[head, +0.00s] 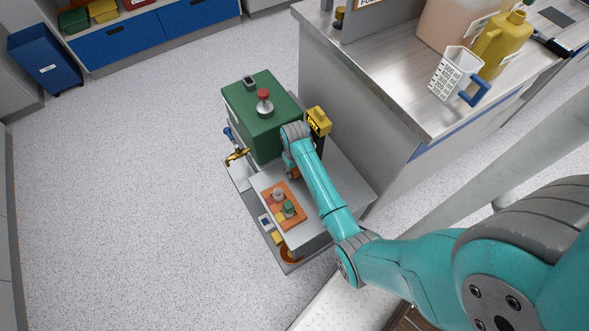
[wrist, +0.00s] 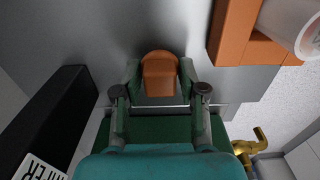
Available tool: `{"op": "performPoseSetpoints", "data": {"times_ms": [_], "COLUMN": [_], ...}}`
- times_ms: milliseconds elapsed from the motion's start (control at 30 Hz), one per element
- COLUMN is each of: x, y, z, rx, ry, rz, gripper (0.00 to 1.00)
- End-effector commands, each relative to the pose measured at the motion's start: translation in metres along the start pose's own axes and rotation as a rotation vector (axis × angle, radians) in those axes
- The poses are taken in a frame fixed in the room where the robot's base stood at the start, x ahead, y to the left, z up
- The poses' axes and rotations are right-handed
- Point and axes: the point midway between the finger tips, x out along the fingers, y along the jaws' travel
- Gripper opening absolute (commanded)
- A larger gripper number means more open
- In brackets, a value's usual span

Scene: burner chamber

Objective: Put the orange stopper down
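The orange stopper (wrist: 160,76) is between the two fingertips of my gripper (wrist: 160,84) in the wrist view, with a fingertip against each side. The gripper is closed on it. Below is a grey metal top (wrist: 75,40); I cannot tell whether the stopper touches it. In the head view my gripper (head: 291,170) is low over this grey top (head: 315,208), in front of the green box, and my arm hides much of it. The rack also shows in the wrist view (wrist: 230,35).
The green box (head: 255,120) with a red-topped knob (head: 264,96) stands behind my gripper. A black and yellow post (head: 318,122) stands close on the right. A brass tap (head: 237,155) sticks out left. A bench (head: 400,80) rises at right; floor is free at left.

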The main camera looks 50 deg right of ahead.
Motion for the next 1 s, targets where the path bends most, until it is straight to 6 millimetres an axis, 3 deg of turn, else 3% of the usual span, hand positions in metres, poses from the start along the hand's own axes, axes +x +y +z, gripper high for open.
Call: {"op": "performPoseSetpoints", "data": {"times_ms": [33,100,533,1000], "x": [0.0,0.0,-0.009,-0.096], "y": [0.0,0.0,0.0,0.0], "z": [0.0,0.0,-0.001,-0.001], "rx": [0.0,0.0,0.0,0.0], "ry": [0.0,0.0,0.002,0.004], "rz": [0.0,0.0,0.0,0.001], "gripper": [0.53,0.66,0.66,0.66]}}
